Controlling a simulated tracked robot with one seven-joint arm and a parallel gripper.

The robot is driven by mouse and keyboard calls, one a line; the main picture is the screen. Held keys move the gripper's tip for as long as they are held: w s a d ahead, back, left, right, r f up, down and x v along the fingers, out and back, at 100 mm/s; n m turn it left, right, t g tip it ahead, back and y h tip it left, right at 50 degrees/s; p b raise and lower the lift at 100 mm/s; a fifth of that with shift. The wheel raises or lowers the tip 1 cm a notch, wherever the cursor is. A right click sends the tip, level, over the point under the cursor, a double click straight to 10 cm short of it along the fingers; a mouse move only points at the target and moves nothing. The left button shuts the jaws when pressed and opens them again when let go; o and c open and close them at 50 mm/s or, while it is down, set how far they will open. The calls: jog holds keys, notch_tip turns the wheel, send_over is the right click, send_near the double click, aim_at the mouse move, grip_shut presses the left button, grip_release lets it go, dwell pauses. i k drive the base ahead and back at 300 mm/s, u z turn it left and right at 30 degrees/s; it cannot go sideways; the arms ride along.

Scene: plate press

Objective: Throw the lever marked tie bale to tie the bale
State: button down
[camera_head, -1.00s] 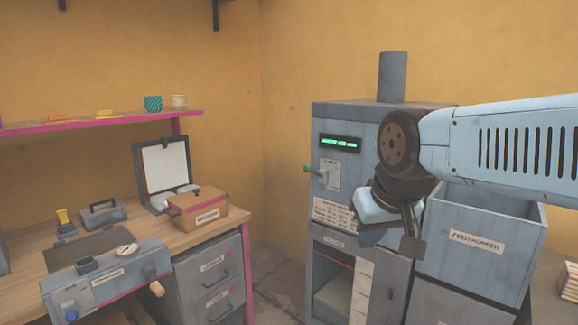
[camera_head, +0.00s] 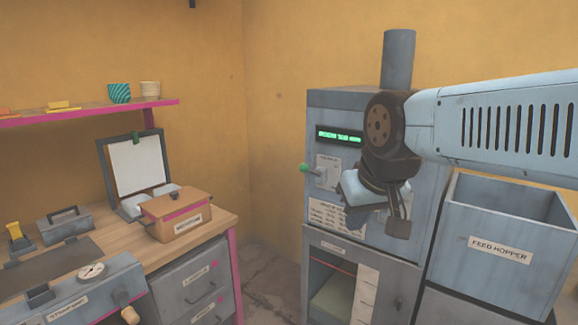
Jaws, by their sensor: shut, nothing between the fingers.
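The grey-blue press cabinet (camera_head: 340,108) stands right of centre. A lever with a green knob (camera_head: 304,168) sticks out to the left from a small pale plate (camera_head: 327,172) on its front. The writing on that plate is too small to read, so I cannot confirm the tie bale mark. My gripper (camera_head: 397,228) hangs in front of the press, right of the lever and lower than it, apart from the knob. It is shut and empty. My wrist covers part of the cabinet's front to the right of the lever.
A lit green display (camera_head: 339,136) sits above the lever, and a printed notice (camera_head: 328,214) below it. The open feed hopper (camera_head: 500,225) is at right. The workbench (camera_head: 212,222) with a brown box (camera_head: 178,215) is at left. Clear floor lies between bench and press.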

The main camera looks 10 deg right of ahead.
aim_at(303, 167)
jog(key=z, duration=0.95)
jog(key=i, duration=0.4)
